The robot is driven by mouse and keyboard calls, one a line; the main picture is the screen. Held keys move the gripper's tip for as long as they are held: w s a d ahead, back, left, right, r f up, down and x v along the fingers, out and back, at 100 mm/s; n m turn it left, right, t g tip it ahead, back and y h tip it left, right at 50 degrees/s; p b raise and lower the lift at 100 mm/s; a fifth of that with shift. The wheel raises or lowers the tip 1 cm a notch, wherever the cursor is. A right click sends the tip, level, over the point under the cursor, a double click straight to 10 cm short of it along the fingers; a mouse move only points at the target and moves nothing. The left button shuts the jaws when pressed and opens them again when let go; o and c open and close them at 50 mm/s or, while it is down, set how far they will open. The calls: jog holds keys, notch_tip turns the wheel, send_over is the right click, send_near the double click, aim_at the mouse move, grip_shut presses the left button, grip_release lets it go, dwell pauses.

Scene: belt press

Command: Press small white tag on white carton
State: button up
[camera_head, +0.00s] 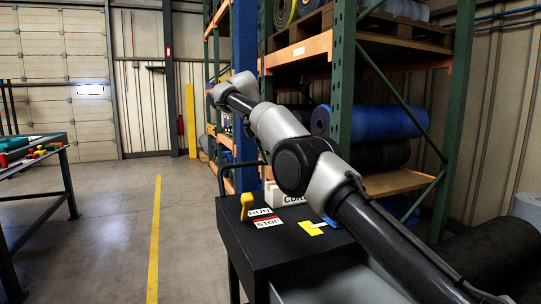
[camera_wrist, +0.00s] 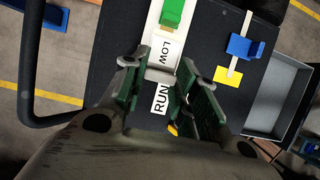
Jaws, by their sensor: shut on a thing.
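My gripper (camera_wrist: 158,72) shows in the wrist view above a dark panel top. Its dark green fingers are closed on a small pale grey-white bar (camera_wrist: 159,75) across the tips, which may be the tag; its face is not clear. In the head view my arm crosses the picture and my gripper cannot be made out. A white block with partly hidden lettering (camera_head: 290,197) stands on the panel behind my arm; I cannot tell whether it is the carton.
The black panel stand (camera_head: 262,250) carries a yellow lever (camera_head: 246,206), RUN (camera_head: 260,212) and STOP (camera_head: 268,223) labels. Racking stands behind, a table (camera_head: 35,150) left. Floor between is clear.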

aim_at(271, 185)
jog(key=shift+f, duration=2.85)
jog(key=shift+f, duration=0.65)
jog(key=o, duration=0.8)
jog(key=shift+r, duration=0.1)
